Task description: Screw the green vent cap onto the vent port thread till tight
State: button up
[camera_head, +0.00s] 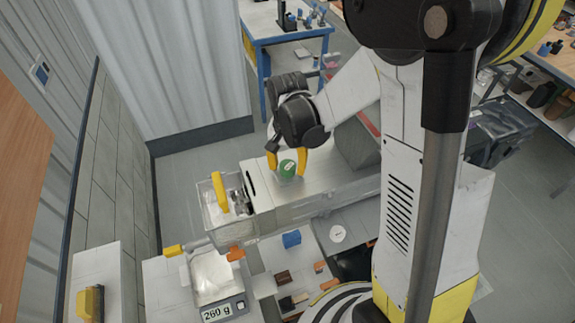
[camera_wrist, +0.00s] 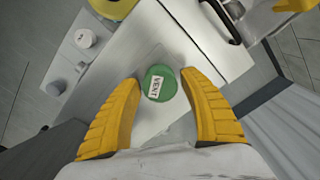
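The green vent cap (camera_head: 287,168) is on the pale top of the feeder housing (camera_head: 315,195). In the wrist view the cap (camera_wrist: 160,83) shows its round top with a white VENT label turned at a slant. My gripper (camera_head: 286,170) is above the housing, its two yellow fingers spread on either side of the cap. In the wrist view clear gaps show between each finger and the cap, so the gripper is open and empty. The vent port thread is hidden, and I cannot tell how the cap sits on it.
A clear hopper (camera_head: 210,212) with a yellow handle (camera_head: 220,190) stands left of the housing. A scale (camera_head: 217,311) reading 260 g is in front. A blue block (camera_head: 291,239) lies below.

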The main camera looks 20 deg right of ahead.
aim_at(288, 165)
jog(key=o, duration=0.6)
notch_tip(288, 165, up, 12)
jog(key=shift+r, duration=0.1)
dwell(0.4)
